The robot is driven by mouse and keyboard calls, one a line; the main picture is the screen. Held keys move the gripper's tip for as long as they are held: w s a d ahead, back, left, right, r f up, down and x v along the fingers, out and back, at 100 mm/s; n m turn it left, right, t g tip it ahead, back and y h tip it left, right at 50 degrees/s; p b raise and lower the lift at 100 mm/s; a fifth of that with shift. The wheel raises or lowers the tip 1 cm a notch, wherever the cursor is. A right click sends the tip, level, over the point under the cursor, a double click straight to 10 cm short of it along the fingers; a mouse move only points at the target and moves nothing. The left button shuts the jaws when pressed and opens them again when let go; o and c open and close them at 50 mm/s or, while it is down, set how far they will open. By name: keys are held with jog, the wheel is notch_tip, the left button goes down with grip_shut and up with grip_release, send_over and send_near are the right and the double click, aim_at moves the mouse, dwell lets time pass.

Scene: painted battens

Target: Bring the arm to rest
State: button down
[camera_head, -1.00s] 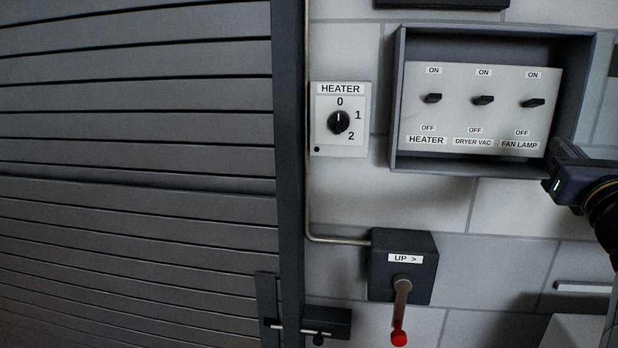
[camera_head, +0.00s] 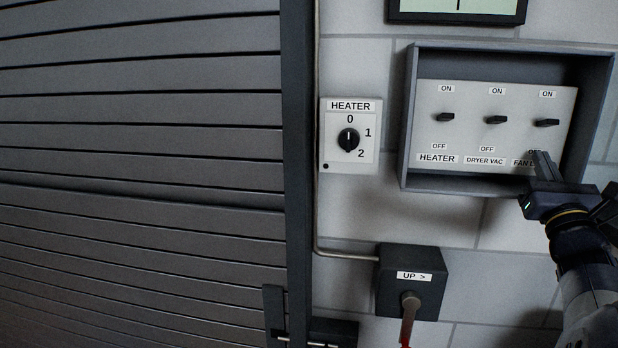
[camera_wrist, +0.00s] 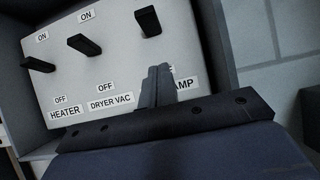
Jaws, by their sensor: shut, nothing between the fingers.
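My gripper (camera_head: 542,166) is at the right of the head view, in front of the lower right of the switch box (camera_head: 408,120). Its fingers are together and empty, and they cover part of the FAN LAMP label (camera_head: 521,162). In the wrist view my gripper (camera_wrist: 158,84) points at the switch panel (camera_wrist: 75,78), its closed fingers over the start of that label. I cannot tell whether the fingertips touch the panel. My arm (camera_head: 580,265) reaches up from the lower right corner.
The panel has three black switches: HEATER (camera_head: 446,117), DRYER VAC (camera_head: 496,119) and FAN LAMP (camera_head: 547,122). A heater dial (camera_head: 348,139) points to 0. Below is an UP crank box (camera_head: 412,260) with a lever (camera_head: 409,315). A slatted shutter (camera_head: 140,180) fills the left. A screen (camera_head: 458,8) shows above.

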jog(key=shift+w+d+f+h, duration=0.1)
jog(key=shift+d+f+h, duration=0.1)
jog(key=shift+h, duration=0.3)
jog(key=shift+w+f+b, duration=0.2)
jog(key=shift+f+b, duration=0.4)
jog(key=shift+f, duration=0.15)
jog(key=shift+s+a+f+y+b, duration=0.2)
jog(key=shift+s+f+y+b, duration=0.15)
jog(key=shift+s, duration=0.4)
